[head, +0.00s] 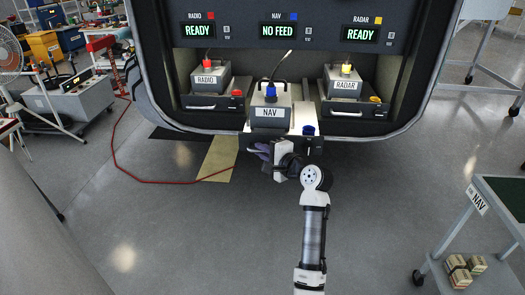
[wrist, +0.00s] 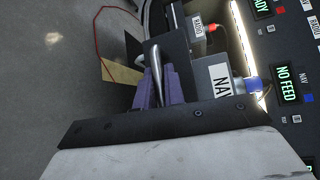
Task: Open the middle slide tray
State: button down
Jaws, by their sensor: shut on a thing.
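The middle slide tray (head: 302,117) carries the grey NAV box (head: 270,111) with its blue knob and cable. This tray stands out further toward me than the trays on either side. My gripper (head: 262,150) is at the tray's front, below the NAV box. In the wrist view its purple fingers (wrist: 165,88) are shut around the silver handle bar (wrist: 167,52). The NAV box (wrist: 221,82) shows beside the fingers there. The fingertips are partly hidden in the head view by the gripper body.
The RADIO tray (head: 207,103) on the left and the RADAR tray (head: 348,107) on the right sit further in. A NAV-labelled cart (head: 497,226) stands at the right. A red hose (head: 150,181) lies on the left floor. The floor around my arm is clear.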

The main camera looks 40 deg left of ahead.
jog(key=c, duration=1.5)
grip_release()
jog(key=shift+d, duration=0.1)
jog(key=b+v, duration=0.3)
jog(key=v, duration=1)
jog(key=shift+d, duration=0.35)
jog(key=shift+a+r, duration=0.1)
